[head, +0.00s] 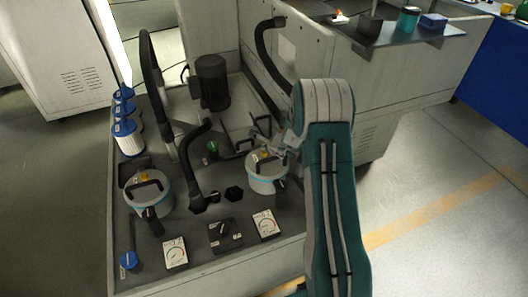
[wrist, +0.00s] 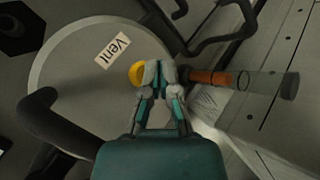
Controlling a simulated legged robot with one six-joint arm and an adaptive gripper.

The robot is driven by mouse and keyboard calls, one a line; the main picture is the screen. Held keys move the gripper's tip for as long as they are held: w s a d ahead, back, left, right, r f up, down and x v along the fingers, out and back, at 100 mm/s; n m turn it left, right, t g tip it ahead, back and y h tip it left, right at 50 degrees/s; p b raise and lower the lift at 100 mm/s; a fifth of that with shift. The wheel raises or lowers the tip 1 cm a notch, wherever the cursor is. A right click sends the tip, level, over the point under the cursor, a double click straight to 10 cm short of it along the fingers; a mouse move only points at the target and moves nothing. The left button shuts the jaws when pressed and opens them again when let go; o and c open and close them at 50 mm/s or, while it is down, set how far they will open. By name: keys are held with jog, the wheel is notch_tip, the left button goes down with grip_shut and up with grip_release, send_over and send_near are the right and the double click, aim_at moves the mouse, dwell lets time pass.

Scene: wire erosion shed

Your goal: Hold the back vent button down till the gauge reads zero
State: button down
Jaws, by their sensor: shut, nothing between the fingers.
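My gripper (head: 280,143) is over the lid of the right canister (head: 267,185), the farther of two pale, blue-banded canisters. In the wrist view my gripper (wrist: 160,72) has its fingers shut and empty. A yellow button (wrist: 136,74) sits at its left fingertip, near a "Vent" label (wrist: 113,49) on the lid. The fingertip partly covers the button; I cannot tell whether they touch or whether it is pressed. The left canister (head: 150,196) has a yellow button (head: 143,177) too. Two dial gauges, left (head: 175,253) and right (head: 266,224), stand in front; their readings are too small to tell.
A black selector box (head: 225,235) stands between the gauges. Dark hoses (head: 186,150), a motor (head: 212,80) and blue-and-white cylinders (head: 127,138) crowd the left and back. In the wrist view a clear-and-orange tube (wrist: 240,80) lies just right of my fingers.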

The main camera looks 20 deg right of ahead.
jog(key=shift+s+f, duration=0.45)
dwell(0.3)
jog(key=shift+w+r, duration=0.1)
jog(key=shift+r, duration=2.7)
jog(key=shift+w+a, duration=0.1)
